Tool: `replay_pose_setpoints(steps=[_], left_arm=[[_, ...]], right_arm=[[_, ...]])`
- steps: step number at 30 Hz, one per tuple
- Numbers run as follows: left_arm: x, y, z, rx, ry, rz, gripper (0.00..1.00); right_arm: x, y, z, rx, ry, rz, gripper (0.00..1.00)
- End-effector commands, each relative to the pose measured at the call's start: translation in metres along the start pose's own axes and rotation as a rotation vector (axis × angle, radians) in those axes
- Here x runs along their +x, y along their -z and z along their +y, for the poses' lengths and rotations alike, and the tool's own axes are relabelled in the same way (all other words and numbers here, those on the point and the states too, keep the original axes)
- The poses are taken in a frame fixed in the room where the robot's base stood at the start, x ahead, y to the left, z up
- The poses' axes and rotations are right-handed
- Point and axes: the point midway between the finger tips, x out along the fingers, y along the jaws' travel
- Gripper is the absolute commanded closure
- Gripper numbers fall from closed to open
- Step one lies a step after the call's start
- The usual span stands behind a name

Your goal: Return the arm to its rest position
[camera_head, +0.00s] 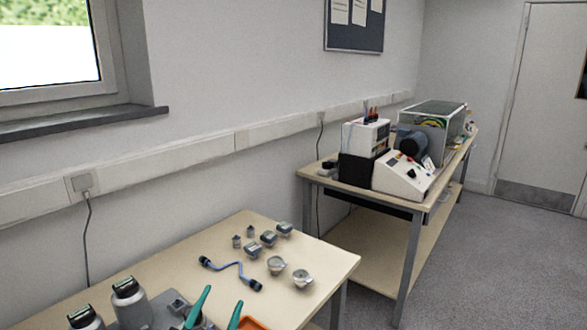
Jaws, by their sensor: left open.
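My left gripper (223,296) shows at the bottom edge as two teal fingers, apart and pointing up the picture. It is open, and I see nothing between its fingertips. It is in front of the near table (330,262); its height over the top is hard to judge. The rest of the left arm is out of the picture. My right gripper is not in view.
Grey cylindrical devices (130,300) stand left of the gripper; an orange item (254,323) is partly cut off at right. A blue cable (235,268) and several small metal parts (268,238) lie beyond. A second bench (320,178) holds white equipment (402,176).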

Motion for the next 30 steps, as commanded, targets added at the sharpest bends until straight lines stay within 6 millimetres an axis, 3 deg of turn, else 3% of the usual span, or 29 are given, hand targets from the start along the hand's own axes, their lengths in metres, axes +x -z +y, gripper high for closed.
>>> replay_pose_setpoints(steps=[1, 3, 6, 9, 15, 23, 30], left_arm=[[-0.018, 0.036, 0.003, -0.064, -0.018, 0.180, 0.53], [-0.048, 0.081, 0.001, -0.136, -0.023, 0.417, 0.53], [-0.102, 0.131, -0.011, -0.223, 0.009, 0.731, 0.53], [-0.153, 0.159, -0.025, -0.286, 0.066, 0.970, 0.53], [-0.230, 0.176, -0.049, -0.364, 0.183, 1.281, 0.53], [-0.310, 0.169, -0.070, -0.438, 0.345, 1.570, 0.53], [-0.314, 0.225, -0.103, -0.433, 0.358, 1.596, 0.53]], right_arm=[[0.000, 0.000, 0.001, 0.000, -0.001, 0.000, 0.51], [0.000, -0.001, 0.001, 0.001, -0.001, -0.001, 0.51], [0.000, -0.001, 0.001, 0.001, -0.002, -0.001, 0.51], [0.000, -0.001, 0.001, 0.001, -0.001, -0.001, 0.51], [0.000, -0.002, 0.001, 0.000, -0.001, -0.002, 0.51], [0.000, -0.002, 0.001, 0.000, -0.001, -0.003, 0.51], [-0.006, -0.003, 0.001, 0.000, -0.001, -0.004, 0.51]])
